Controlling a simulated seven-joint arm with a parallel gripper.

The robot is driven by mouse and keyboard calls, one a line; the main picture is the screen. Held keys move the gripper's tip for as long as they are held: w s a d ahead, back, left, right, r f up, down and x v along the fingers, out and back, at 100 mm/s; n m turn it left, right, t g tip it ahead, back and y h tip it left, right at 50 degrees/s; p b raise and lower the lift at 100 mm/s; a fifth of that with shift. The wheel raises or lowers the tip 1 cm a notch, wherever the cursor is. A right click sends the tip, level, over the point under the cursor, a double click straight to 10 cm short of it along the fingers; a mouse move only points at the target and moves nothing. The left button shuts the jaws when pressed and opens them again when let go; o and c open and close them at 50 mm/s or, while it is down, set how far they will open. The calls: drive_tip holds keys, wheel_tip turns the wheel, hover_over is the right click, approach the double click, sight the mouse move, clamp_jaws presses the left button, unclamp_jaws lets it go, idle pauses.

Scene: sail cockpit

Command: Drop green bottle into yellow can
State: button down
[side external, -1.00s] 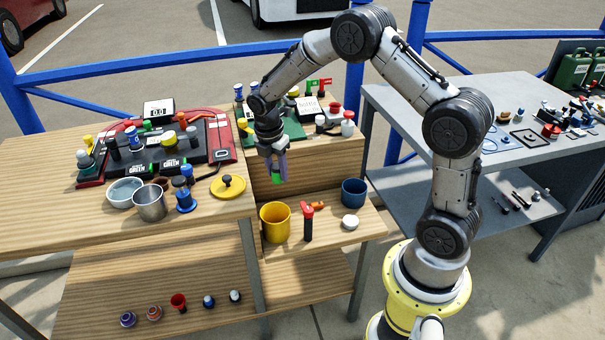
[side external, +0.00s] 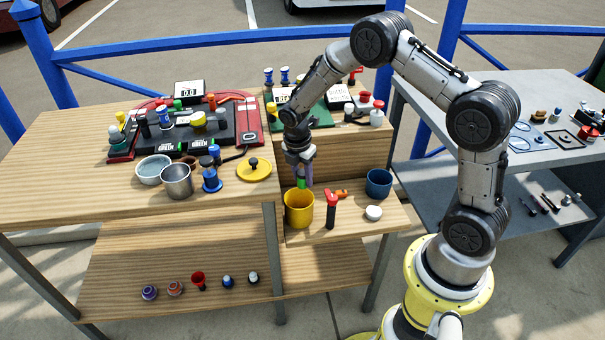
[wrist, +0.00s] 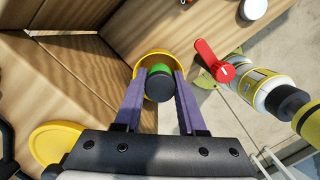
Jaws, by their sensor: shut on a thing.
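The green bottle (side external: 302,183) is between the fingers of my gripper (side external: 304,175), which is shut on it. In the wrist view the bottle (wrist: 160,82) shows a dark end and a green band between the purple fingers of my gripper (wrist: 158,90). The yellow can (side external: 299,210) stands upright on the lower wooden shelf. The bottle is just above the can's opening in the side view. In the wrist view the can's rim (wrist: 147,62) shows around and behind the bottle. I cannot tell whether the bottle's lower end is inside the rim.
A red-topped tool (side external: 331,210) stands right of the can, and a white round piece (side external: 373,213) and a blue cup (side external: 379,183) lie further right. A yellow lid (side external: 254,168), a metal cup (side external: 177,181) and a bowl (side external: 154,169) are on the higher table to the left.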

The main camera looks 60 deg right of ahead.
drive_tip(key=shift+c, duration=2)
unclamp_jaws()
drive_tip(key=shift+r, duration=0.1)
wheel_tip(320, 180, up, 14)
drive_tip(key=a, duration=0.2)
drive_tip(key=shift+f, duration=0.2)
